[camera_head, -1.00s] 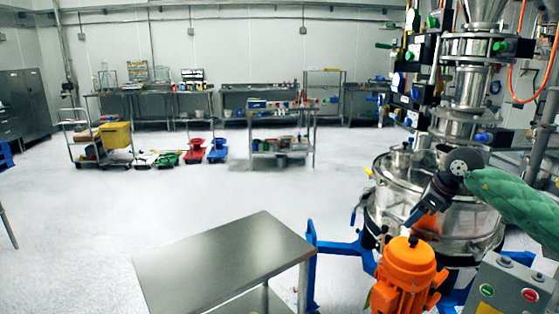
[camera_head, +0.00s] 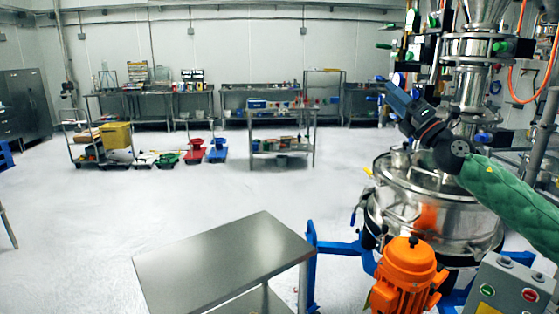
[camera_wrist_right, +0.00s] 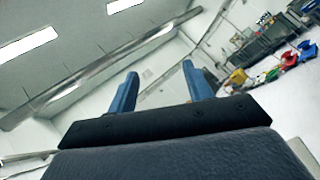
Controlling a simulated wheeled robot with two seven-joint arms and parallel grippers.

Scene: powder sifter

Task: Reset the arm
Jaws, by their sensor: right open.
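My right arm comes in from the right in a green sleeve. My right gripper (camera_head: 388,90) is raised in front of the sifter's column, pointing up and to the left. In the right wrist view its two blue fingers (camera_wrist_right: 158,92) stand apart with nothing between them. The steel powder sifter (camera_head: 432,208) stands below the wrist, with its round lid closed. The gripper is above the lid and apart from it. My left gripper does not show in either view.
An orange motor (camera_head: 408,272) and a grey control box (camera_head: 508,285) with buttons stand in front of the sifter. A bare steel table (camera_head: 225,255) is at the front middle. Carts and benches line the back.

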